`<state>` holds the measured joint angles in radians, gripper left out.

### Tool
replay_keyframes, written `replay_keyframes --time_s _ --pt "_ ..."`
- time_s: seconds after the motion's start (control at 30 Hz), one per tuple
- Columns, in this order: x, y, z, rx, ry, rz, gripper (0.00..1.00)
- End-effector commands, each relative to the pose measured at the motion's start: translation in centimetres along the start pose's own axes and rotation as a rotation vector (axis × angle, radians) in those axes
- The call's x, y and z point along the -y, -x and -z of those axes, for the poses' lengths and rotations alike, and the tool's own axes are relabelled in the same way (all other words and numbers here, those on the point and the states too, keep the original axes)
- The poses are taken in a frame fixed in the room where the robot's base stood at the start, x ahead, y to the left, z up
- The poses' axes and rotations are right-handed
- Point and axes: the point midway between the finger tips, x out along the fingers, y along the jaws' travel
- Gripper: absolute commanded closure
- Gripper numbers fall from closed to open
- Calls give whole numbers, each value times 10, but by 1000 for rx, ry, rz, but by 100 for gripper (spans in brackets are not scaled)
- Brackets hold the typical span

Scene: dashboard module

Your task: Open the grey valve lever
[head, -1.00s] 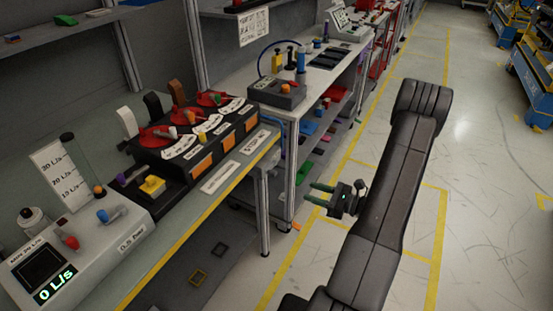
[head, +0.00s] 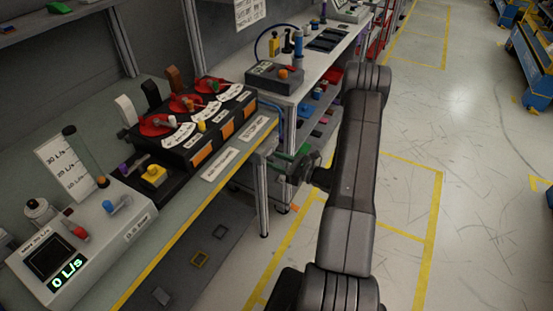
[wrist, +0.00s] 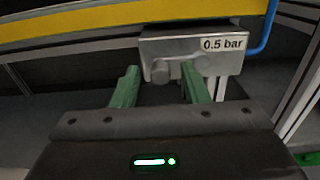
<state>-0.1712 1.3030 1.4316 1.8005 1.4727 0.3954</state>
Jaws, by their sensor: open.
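In the wrist view a grey metal block (wrist: 220,62) labelled "0.5 bar" sits below a yellow edge strip. A grey rounded part (wrist: 160,71), which looks like the valve lever, sticks out of its lower front. My gripper (wrist: 160,80) is open, with its green fingers apart on either side of this part; I cannot tell whether either finger touches it. In the head view my gripper (head: 281,164) is at the near workbench's right end, partly hidden by my arm. The block and lever are not clear there.
The workbench carries a flow unit (head: 50,290) reading 0 L/s and a black console (head: 175,150) with red dials. A blue pipe (wrist: 266,30) runs close to the block's right. A second bench (head: 320,68) stands behind.

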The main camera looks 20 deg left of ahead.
Motion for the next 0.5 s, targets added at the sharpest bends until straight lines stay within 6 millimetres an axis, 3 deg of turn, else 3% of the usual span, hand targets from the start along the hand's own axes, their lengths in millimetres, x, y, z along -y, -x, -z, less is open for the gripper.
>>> replay_keyframes --time_s 0.37,0.5 --pt "0 -6 0 0 0 1 59" --pt "0 -6 0 0 0 0 85"
